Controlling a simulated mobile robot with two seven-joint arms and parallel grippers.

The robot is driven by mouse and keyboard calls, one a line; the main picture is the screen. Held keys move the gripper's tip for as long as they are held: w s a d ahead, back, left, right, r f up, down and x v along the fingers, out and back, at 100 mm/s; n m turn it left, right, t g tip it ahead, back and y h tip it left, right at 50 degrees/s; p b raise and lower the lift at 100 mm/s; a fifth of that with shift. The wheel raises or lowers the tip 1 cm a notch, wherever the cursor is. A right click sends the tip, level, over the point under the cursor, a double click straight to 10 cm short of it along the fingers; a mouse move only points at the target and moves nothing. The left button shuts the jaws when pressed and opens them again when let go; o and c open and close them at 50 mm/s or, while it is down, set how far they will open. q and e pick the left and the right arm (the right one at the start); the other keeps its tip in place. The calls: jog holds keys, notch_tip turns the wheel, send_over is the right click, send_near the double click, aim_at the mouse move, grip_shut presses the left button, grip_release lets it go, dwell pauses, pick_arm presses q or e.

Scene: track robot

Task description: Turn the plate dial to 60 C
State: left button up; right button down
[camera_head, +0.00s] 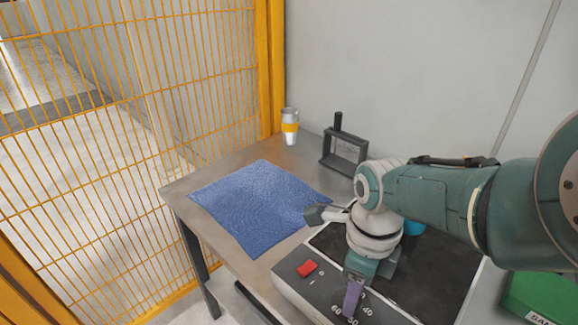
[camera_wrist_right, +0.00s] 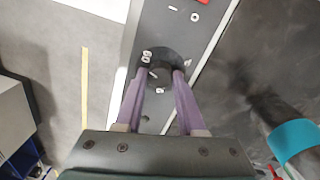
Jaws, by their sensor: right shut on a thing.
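The plate (camera_head: 330,240) is a wide unit with a dark top and a grey front panel, partly hidden behind my right arm. Its panel carries a red switch (camera_head: 307,268) and printed numbers, with 60, 50 and 40 legible in the head view. The dial (camera_wrist_right: 166,64) is a round dark knob in the wrist view. My right gripper (camera_head: 351,306) points down at the panel with purple fingers, shut on the dial from both sides. In the head view the fingers hide the knob, and I cannot tell its exact setting. My left gripper is not in view.
A blue mat (camera_head: 258,205) lies on the grey table (camera_head: 185,183). A cup with a yellow band (camera_head: 290,127) and a dark frame stand (camera_head: 343,152) are at the back. A teal object (camera_head: 413,228) is on the plate's top. A green box (camera_head: 535,296) is at right.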

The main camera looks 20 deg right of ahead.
jog(key=shift+m, duration=1)
jog(key=c, duration=0.5)
grip_release()
jog(key=shift+s, duration=0.1)
jog(key=r+p, duration=0.2)
jog(key=r, duration=0.1)
jog(key=r+p, duration=0.6)
jog(key=r, duration=0.1)
jog(key=shift+d, duration=0.25)
